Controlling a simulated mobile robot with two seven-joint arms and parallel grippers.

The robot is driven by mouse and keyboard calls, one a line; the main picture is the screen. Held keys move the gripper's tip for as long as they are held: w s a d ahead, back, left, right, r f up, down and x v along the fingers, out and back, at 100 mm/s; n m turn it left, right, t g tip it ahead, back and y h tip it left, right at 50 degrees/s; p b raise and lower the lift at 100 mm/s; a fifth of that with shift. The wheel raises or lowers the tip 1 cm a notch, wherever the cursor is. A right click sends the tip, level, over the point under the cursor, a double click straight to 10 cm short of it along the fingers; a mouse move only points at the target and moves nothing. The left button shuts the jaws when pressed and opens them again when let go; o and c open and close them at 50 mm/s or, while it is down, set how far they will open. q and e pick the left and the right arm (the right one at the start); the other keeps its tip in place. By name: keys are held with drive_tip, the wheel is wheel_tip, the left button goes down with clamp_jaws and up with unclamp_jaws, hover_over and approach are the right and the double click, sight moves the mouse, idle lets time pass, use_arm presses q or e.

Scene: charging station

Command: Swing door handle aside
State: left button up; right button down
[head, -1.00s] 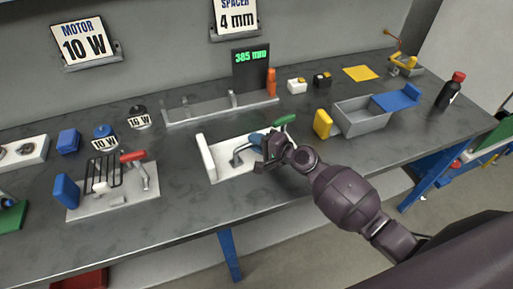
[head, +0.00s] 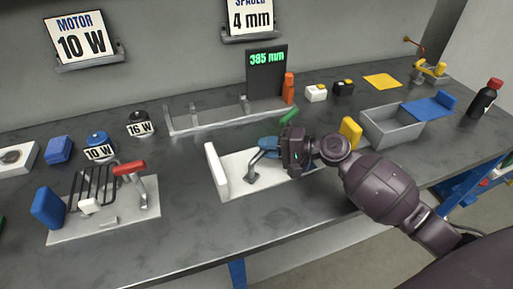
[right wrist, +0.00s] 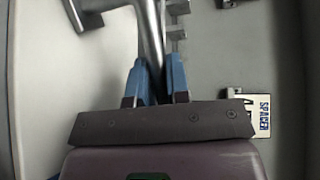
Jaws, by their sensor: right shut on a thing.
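The grey metal door handle (head: 255,162) stands on a white fixture plate (head: 237,190) in the middle of the bench. A white upright block (head: 216,168) is at the plate's left end. My right gripper (head: 267,144) reaches over the plate from the right, its blue fingers shut on the handle's upper end. In the right wrist view, a grey bar lies between the blue fingers (right wrist: 158,82). My gripper and arm hide the right part of the plate. A green grip (head: 289,115) shows just behind the gripper. My left gripper is not in view.
A fixture with a red-handled clamp (head: 129,168) stands to the left. A metal rail (head: 210,123) and the 385 mm display (head: 266,72) are behind. A yellow block (head: 350,131) and a grey bin (head: 395,130) are close to my right arm. The front bench strip is clear.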

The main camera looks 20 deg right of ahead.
drive_tip(key=c, duration=1.1)
unclamp_jaws()
drive_tip(key=shift+s+d, duration=0.2)
drive_tip(key=shift+d, duration=0.1)
drive_tip(key=v, duration=0.9)
drive_tip(key=shift+s+d+r, duration=0.15)
drive_tip(key=shift+s+d, duration=0.2)
drive_tip(key=shift+d, duration=0.1)
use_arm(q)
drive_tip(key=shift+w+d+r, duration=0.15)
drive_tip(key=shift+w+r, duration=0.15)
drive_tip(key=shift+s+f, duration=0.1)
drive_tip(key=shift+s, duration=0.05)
